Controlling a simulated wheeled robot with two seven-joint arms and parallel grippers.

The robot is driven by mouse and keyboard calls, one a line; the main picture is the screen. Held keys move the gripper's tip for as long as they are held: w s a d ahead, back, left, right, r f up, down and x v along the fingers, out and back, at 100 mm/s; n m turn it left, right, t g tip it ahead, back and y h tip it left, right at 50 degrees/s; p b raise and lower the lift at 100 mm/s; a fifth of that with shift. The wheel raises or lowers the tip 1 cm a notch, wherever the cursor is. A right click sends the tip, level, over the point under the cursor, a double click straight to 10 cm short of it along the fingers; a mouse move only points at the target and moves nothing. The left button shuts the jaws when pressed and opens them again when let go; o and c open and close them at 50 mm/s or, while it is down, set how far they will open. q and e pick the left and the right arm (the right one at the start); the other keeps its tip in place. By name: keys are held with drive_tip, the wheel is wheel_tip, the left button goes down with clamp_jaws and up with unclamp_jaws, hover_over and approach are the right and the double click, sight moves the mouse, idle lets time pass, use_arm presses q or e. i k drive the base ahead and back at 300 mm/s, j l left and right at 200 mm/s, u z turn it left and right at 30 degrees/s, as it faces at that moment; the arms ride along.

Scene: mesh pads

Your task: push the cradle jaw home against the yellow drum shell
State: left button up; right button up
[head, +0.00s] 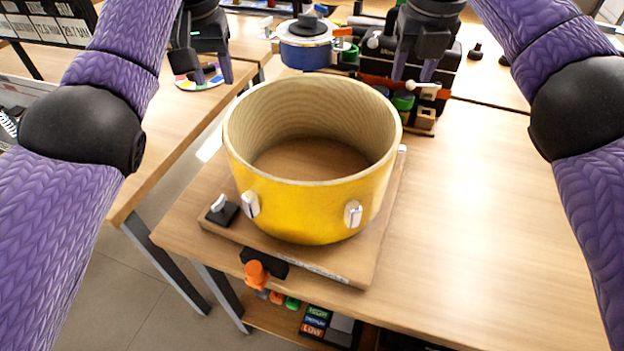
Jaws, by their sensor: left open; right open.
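The yellow drum shell (312,212) stands upright, open end up, on a square wooden board (335,268) on the table. A small black block with a white top (221,212) sits at the board's left corner, close to the shell. A black bracket with an orange knob (257,272) is at the board's front edge. I cannot tell for sure which is the cradle jaw. My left gripper (212,74) is open and empty, beyond the shell to the left. My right gripper (414,70) is open and empty, beyond the shell to the right. Neither touches the shell.
A blue pot-like drum (305,48) stands behind the shell. A dark case and a rack with green rolls (403,100) stand at the back right. A coloured disc (197,78) lies on the left table. The right table top (490,215) is clear. A gap separates the tables.

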sight(259, 266)
drive_tip(key=k, duration=1)
